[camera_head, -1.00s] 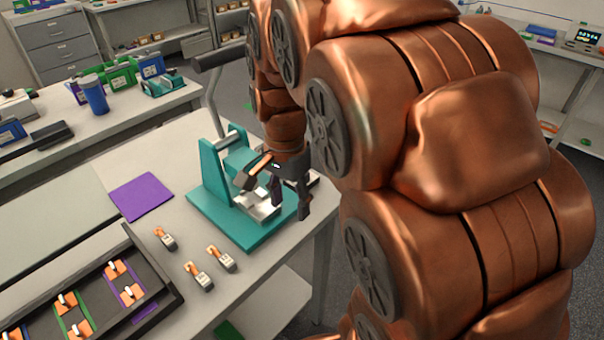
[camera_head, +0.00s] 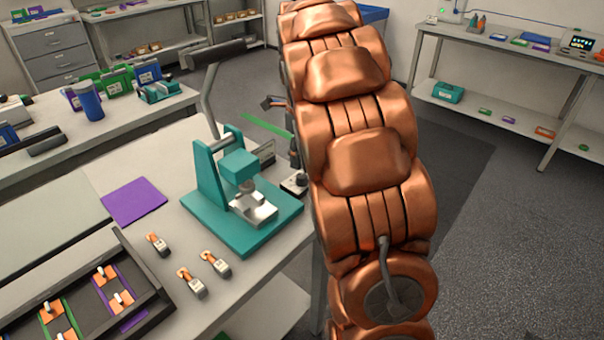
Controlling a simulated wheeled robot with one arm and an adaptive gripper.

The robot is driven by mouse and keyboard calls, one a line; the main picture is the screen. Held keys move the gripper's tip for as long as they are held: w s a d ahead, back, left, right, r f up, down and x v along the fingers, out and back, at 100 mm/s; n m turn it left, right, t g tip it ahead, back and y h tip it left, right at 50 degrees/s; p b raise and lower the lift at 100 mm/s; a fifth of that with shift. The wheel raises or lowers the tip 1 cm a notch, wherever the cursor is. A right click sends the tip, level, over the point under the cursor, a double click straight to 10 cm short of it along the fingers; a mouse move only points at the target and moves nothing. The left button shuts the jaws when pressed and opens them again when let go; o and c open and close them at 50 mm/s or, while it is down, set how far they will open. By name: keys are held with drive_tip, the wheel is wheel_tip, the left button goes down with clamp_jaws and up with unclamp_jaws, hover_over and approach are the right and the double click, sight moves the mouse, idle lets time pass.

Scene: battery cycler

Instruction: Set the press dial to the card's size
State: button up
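The teal press (camera_head: 205,185) stands upright on its teal base at the table's right end, with a metal plate under its head. A small grey box with a dark round knob (camera_head: 294,182), seemingly the dial, sits behind the press beside my arm. Its setting is too small to read. A small dark upright plate (camera_head: 264,154), possibly the card, stands behind the press; no size is legible. My gripper (camera_head: 272,103) shows only in part, beyond the press and left of my copper arm. The arm hides the rest, so its opening is unclear.
A dark tray (camera_head: 150,290) is at the lower left. The press's tall lever (camera_head: 209,95) rises near my arm. Open floor (camera_head: 500,220) lies right.

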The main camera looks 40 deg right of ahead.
sight(302, 175)
drive_tip(key=shift+f+p, duration=0.45)
drive_tip(key=shift+f, duration=2.8)
drive_tip(key=shift+c, duration=0.3)
clamp_jaws()
